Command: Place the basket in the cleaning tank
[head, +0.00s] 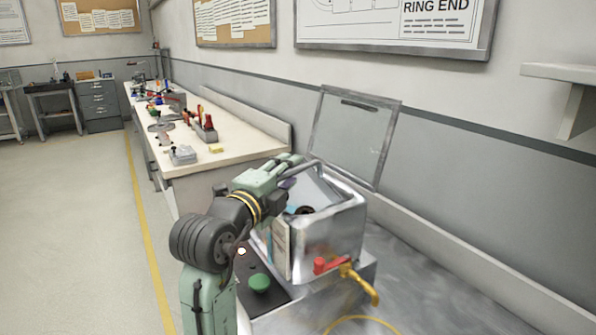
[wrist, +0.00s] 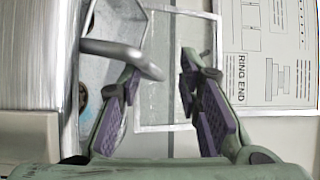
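The cleaning tank (head: 345,228) is a shiny metal box at the right of my arm, with its framed lid (head: 355,135) raised behind it. A pale blue inside and a dark round thing (head: 305,210) show through its open top. My gripper (head: 295,165) is over the tank's far left rim. In the wrist view, its purple-padded fingers (wrist: 158,82) are apart. A curved grey metal bar (wrist: 120,52) reaches past the left finger into the gap, apart from the right finger. I cannot tell if it is the basket's handle; the basket's body is not clear.
A red valve handle (head: 325,265) and a brass tap (head: 360,285) stick out at the tank's front. A green button (head: 260,283) is on the near left. A long workbench (head: 235,153) with tools stands behind. The floor (head: 75,220) at left is clear.

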